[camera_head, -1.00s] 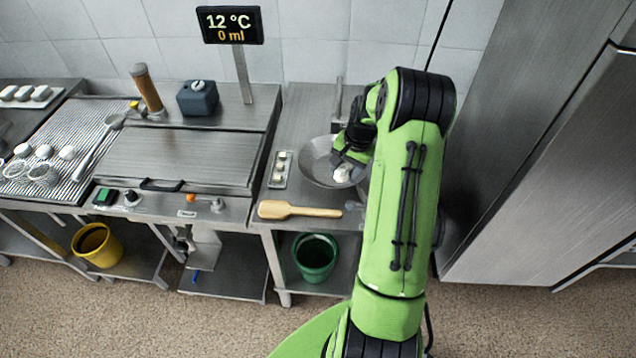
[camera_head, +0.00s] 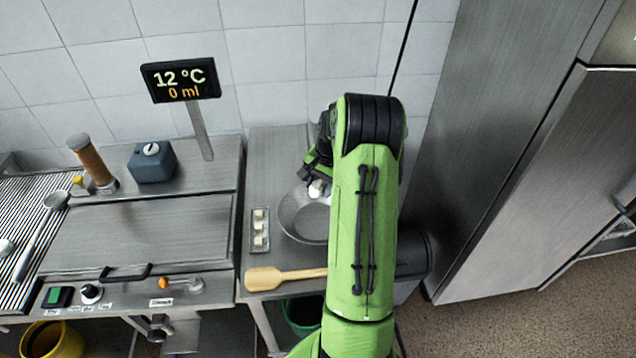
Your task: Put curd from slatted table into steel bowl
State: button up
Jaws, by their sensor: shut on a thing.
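The steel bowl (camera_head: 292,222) stands on the steel counter right of the covered vat, partly hidden by my green arm. My gripper (camera_head: 318,188) is over the bowl's back rim and shut on a white curd (camera_head: 317,189). Only a small part of the curd shows. The bowl's visible inside looks empty; its right side is hidden. The slatted table (camera_head: 22,225) is at the far left, cut by the picture edge. Another white curd (camera_head: 5,247) lies on it.
A small tray with white pieces (camera_head: 260,230) lies left of the bowl. A wooden paddle (camera_head: 285,278) lies in front of it. A ladle (camera_head: 42,232) rests on the slatted table. A display (camera_head: 181,80) on a post stands behind the vat. A tall steel cabinet (camera_head: 500,150) is at the right.

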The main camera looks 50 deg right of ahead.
jog(key=b, duration=0.7)
send_over(318, 222)
notch_tip(318, 222, down, 10)
jog(key=shift+d, duration=0.1)
jog(key=shift+r, duration=0.1)
jog(key=o, duration=1.1)
jog(key=shift+o, duration=0.2)
notch_tip(318, 222, up, 7)
jog(key=p, duration=0.6)
jog(key=shift+r, duration=0.2)
jog(key=shift+f, duration=0.15)
